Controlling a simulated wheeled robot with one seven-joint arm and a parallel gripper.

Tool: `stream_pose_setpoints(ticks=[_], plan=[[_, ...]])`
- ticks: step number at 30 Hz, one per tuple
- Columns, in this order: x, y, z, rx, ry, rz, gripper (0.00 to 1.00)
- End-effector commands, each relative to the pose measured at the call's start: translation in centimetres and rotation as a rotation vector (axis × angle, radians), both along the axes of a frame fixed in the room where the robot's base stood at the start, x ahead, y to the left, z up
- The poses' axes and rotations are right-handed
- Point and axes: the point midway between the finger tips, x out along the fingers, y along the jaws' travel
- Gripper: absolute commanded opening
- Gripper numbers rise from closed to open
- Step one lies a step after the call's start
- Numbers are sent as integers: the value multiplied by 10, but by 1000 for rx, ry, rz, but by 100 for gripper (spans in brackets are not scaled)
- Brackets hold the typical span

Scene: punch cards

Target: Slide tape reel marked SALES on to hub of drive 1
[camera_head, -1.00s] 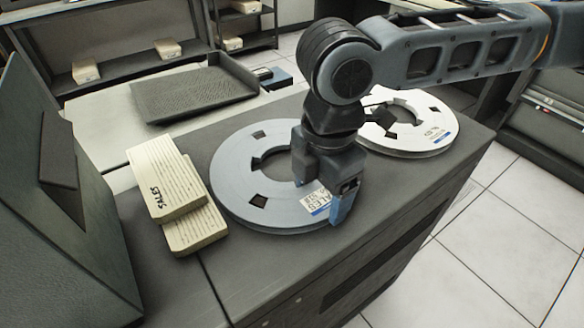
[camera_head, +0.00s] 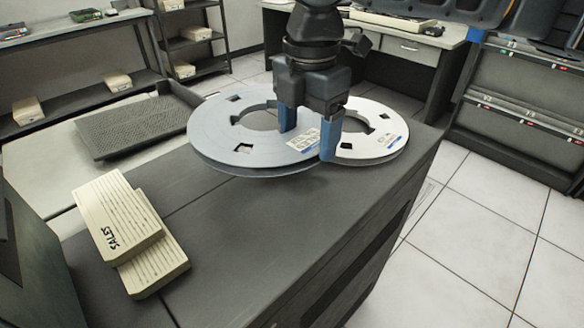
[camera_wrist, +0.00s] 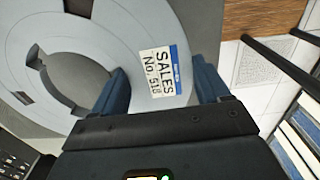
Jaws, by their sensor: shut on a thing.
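The grey tape reel (camera_head: 215,125) has a white and blue label. In the wrist view the label on the reel (camera_wrist: 75,75) reads "SALES No. 518". My gripper (camera_head: 307,142) is shut on the reel's flange, one blue finger in the central opening and the other outside the rim. The reel is held above the dark cabinet top, roughly level, and overlaps the other reel in the picture. In the wrist view my gripper's fingers (camera_wrist: 163,88) stand on either side of the label. Drive 1 and its hub cannot be made out in these views.
A second, whiter reel (camera_head: 392,140) lies on the cabinet top (camera_head: 270,220). Two stacked card decks, the upper marked SALES (camera_head: 115,215), lie at the left. A black tray (camera_head: 135,128) is behind. Tiled floor (camera_head: 480,220) is open at the right.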

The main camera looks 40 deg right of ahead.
Motion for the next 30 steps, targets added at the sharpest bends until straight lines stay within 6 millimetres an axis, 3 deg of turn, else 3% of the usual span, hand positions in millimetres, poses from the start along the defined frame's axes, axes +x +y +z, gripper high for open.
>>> stream_pose_setpoints(ticks=[9, 30], plan=[[10, -28, 21, 1, -2, 0, 16], [11, -30, 68, 1, -1, 1, 16]])
